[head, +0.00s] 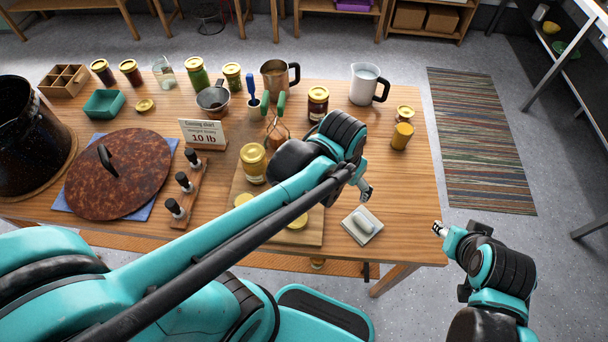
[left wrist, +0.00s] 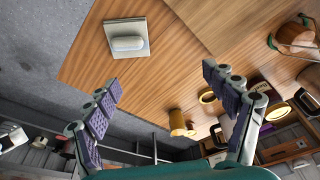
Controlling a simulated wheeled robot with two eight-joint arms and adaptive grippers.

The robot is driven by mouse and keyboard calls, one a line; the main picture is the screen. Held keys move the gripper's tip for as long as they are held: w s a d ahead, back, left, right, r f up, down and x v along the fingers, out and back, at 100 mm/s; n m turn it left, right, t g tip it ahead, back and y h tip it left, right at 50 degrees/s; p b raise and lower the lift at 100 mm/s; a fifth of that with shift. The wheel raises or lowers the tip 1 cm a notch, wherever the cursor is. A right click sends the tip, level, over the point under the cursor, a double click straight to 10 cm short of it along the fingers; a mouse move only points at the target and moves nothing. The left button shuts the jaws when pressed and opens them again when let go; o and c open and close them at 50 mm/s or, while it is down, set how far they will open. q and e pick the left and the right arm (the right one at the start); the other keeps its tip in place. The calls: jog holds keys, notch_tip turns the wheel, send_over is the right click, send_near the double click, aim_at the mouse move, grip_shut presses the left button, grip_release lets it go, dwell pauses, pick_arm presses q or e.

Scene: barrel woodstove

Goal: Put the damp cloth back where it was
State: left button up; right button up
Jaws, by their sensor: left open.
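A small white rounded bundle (head: 363,222), which looks like the damp cloth, lies on a flat pale grey square (head: 348,226) near the table's front right corner. In the left wrist view the bundle (left wrist: 127,43) and the square (left wrist: 113,27) show at the upper left. My left gripper (head: 365,190) is above the table, just behind the square in the head view. Its fingers (left wrist: 160,80) are spread with nothing between them. My right gripper (head: 440,229) is off the table's right edge, away from the bundle; its jaw state is too small to tell.
A wooden board (head: 312,236) with jars and lids lies left of the square. An amber jar (head: 401,136), a white pitcher (head: 366,87) and a dark jar (head: 317,103) stand behind. The tabletop (head: 400,200) right of the square is clear.

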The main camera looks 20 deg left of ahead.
pick_arm(q)
jog(key=s+a+r+n+t, duration=0.3)
jog(key=s+a+t, duration=0.1)
jog(key=a, duration=0.6)
jog(key=shift+s+r+t+y, duration=0.15)
jog(key=shift+t+y, duration=0.15)
jog(key=shift+y, duration=0.1)
